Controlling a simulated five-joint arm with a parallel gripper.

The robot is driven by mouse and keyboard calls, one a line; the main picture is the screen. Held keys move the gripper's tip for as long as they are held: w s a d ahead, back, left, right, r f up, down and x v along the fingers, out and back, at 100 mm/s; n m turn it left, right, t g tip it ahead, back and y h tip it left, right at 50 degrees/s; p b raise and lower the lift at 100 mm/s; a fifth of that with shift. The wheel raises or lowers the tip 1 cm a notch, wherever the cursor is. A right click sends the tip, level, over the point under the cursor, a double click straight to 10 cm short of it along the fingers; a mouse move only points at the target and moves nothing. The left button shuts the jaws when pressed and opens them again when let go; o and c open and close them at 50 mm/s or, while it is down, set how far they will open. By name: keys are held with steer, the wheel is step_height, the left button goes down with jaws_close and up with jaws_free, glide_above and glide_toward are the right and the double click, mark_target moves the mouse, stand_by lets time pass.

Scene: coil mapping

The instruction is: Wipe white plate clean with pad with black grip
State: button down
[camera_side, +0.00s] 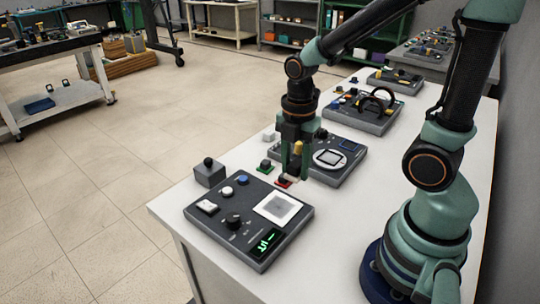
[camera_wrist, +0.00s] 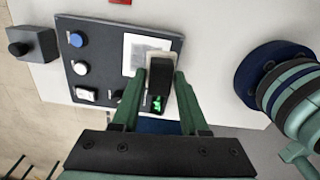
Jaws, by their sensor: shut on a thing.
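The white plate (camera_side: 277,207) is a pale square with a grey smudged middle, set in the dark front panel. It also shows in the wrist view (camera_wrist: 134,48), partly covered by the held pad. My gripper (camera_wrist: 160,80) is shut on the black grip of the pad (camera_wrist: 163,72); a pale edge of the pad shows past the grip. In the side view my gripper (camera_side: 293,174) points down behind the plate, apart from it. The pad is small and mostly hidden there. Its underside is not visible.
The front panel (camera_side: 224,221) also carries knobs, a switch and a green-lit display (camera_side: 265,243). A grey box with a black knob (camera_side: 209,173) stands beside it. A red block (camera_side: 283,183) lies behind the panel near my gripper. Other panels stand farther back on the white table (camera_side: 340,225).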

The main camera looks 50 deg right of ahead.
mark_target(289, 216)
steer(key=shift+s+a+f, duration=0.15)
steer(key=shift+a+f, duration=0.2)
steer(key=shift+f, duration=1.15)
steer(key=shift+s+a+f, duration=0.2)
steer(key=shift+a+f, duration=0.2)
steer(key=shift+f, duration=1.1)
steer(key=shift+s+a+f, duration=0.15)
steer(key=shift+a+f, duration=0.2)
steer(key=shift+f, duration=1.15)
steer(key=shift+w+f, duration=0.25)
steer(key=shift+w, duration=3.4)
steer(key=shift+s, duration=3.55)
steer(key=shift+a, duration=0.45)
steer(key=shift+w+f, duration=0.1)
steer(key=shift+w, duration=3.3)
steer(key=shift+s, duration=3.5)
step_height(289, 216, up, 2)
steer(key=shift+w+r, duration=0.1)
steer(key=shift+r, duration=3)
steer(key=shift+d, duration=0.1)
